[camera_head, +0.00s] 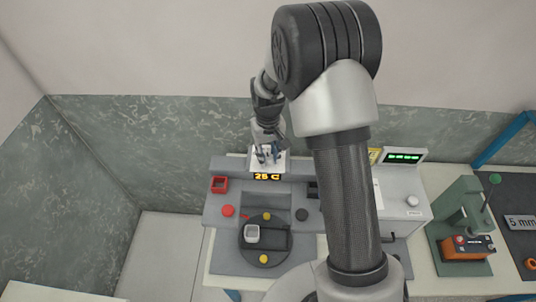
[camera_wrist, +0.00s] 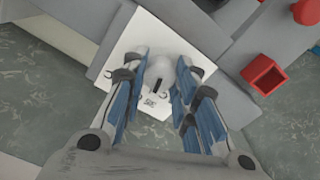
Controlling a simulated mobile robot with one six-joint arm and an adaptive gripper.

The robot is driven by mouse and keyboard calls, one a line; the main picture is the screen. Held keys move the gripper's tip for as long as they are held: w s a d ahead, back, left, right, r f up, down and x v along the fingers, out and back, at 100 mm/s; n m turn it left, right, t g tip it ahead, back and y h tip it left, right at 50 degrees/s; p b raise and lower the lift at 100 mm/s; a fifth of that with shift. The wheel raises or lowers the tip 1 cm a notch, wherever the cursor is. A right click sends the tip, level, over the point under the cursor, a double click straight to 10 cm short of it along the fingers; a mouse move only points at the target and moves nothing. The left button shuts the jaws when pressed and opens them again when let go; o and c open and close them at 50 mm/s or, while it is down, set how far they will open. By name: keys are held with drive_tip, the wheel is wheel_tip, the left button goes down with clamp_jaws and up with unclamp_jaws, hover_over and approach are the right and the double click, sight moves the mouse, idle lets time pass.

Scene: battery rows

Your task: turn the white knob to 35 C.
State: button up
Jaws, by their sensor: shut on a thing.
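The white knob (camera_wrist: 158,73) sits on a white square plate (camera_wrist: 113,83) in the wrist view, with a dark mark on its side facing the bottom of the picture. My gripper (camera_wrist: 160,68) has its blue-padded fingers on either side of the knob and is shut on it. In the head view my gripper (camera_head: 267,153) reaches down to the plate at the back of the grey machine, and its fingers hide the knob. The display (camera_head: 267,176) just in front of the plate reads 25 C in orange.
The grey machine also bears a red square holder (camera_head: 219,185), a red button (camera_head: 227,211) and a dark round turntable (camera_head: 250,245). To the right stand a white unit with another white knob (camera_head: 412,200) and a green press (camera_head: 450,225). A marbled wall rises close behind.

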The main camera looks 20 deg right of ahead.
sight(268, 156)
idle(0.4)
drive_tip(key=o, duration=1.1)
drive_tip(key=shift+r, duration=0.15)
wheel_tip(268, 156, up, 12)
drive_tip(key=shift+f, duration=0.1)
